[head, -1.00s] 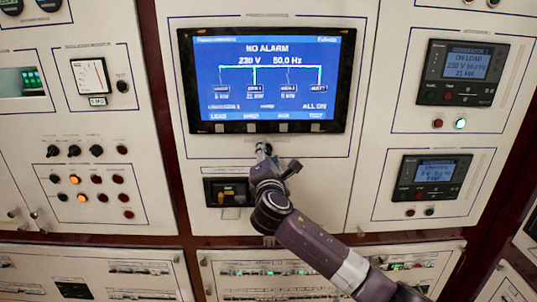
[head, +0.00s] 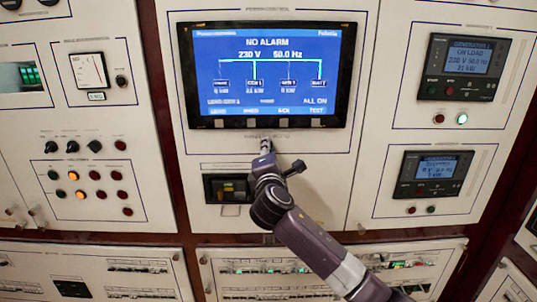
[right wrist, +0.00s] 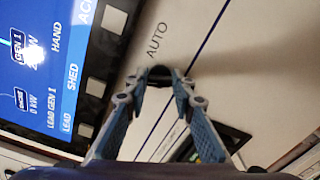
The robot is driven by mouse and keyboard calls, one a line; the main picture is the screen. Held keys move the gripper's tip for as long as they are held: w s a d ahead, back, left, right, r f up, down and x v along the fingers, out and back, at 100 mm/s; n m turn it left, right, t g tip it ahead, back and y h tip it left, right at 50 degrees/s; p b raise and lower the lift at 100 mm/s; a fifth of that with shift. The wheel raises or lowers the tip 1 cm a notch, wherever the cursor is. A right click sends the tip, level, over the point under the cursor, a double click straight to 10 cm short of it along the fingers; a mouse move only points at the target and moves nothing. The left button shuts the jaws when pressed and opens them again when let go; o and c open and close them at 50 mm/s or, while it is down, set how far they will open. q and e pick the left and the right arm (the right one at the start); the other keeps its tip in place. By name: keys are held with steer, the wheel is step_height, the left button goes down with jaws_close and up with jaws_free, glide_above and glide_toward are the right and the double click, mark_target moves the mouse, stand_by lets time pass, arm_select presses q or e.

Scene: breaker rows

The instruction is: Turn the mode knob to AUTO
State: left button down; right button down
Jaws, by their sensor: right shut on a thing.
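The mode knob (right wrist: 160,74) is a small dark knob on the cream panel below the large blue screen. In the right wrist view it sits between my fingertips, mostly covered by them. The printed word AUTO (right wrist: 157,40) is on the panel close to the knob. My right gripper (right wrist: 160,82) is shut on the knob; in the head view the gripper (head: 267,148) reaches up to the panel just below the screen and hides the knob. Which way the knob points cannot be told. My left gripper is not in view.
The blue screen (head: 262,75) reads NO ALARM, directly above the gripper. A dark recessed box (head: 228,188) is to its lower left. Two generator displays (head: 467,68) are at right. Switches and lamps (head: 90,175) fill the left panel.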

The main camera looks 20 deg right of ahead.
steer(key=shift+f+m+b, duration=0.15)
steer(key=shift+m+b, duration=1.4)
steer(key=shift+m, duration=1.25)
steer(key=shift+f+m+b, duration=0.15)
steer(key=shift+m+b, duration=1.35)
steer(key=shift+m, duration=1.3)
steer(key=c, duration=1.6)
jaws_free()
steer(key=shift+r, duration=0.1)
steer(key=shift+s, duration=0.1)
steer(key=v, duration=1.2)
